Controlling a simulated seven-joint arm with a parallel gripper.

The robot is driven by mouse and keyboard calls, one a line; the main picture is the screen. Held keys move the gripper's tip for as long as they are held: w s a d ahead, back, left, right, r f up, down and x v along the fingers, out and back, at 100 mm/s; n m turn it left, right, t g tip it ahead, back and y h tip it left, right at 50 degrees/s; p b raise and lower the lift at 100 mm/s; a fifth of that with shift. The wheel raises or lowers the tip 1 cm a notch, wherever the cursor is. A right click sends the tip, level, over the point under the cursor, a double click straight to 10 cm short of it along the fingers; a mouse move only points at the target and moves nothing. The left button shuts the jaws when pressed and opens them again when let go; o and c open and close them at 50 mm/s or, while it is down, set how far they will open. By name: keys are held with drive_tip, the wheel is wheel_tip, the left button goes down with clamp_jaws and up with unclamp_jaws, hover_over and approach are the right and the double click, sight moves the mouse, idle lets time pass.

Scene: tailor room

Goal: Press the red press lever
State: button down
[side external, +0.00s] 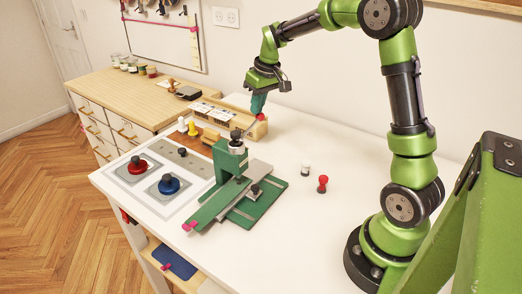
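My gripper (259,105) points down over the right end of a wooden box at the back of the white table. Its teal fingers are small here, and I cannot tell whether they are open or shut. A small red tip (260,117) shows just below them; I cannot tell whether they touch it. No part is clearly the red press lever. A red round knob (137,162) sits on a grey plate at the table's left, apart from my gripper. A small red-topped piece (323,184) stands at the table's middle right.
A green clamp-like device (232,160) with a black knob and long plate stands mid-table. A blue round knob (169,184) is left of it. A small white-topped piece (305,169) stands right of it. The wooden box (225,112) lies behind. The table's front right is clear.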

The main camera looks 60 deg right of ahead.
drive_tip(key=v, duration=1)
drive_tip(key=shift+r, duration=0.35)
drive_tip(key=shift+w+d, duration=0.1)
drive_tip(key=shift+d, duration=0.05)
drive_tip(key=s+a+f+m+t+y, duration=0.1)
drive_tip(key=s+a+f+t, duration=0.2)
drive_tip(key=s+a, duration=1.5)
drive_tip(key=shift+s+a+f+m+t+y, duration=0.2)
drive_tip(key=shift+s+a+m+t+y, duration=0.15)
drive_tip(key=shift+t, duration=0.35)
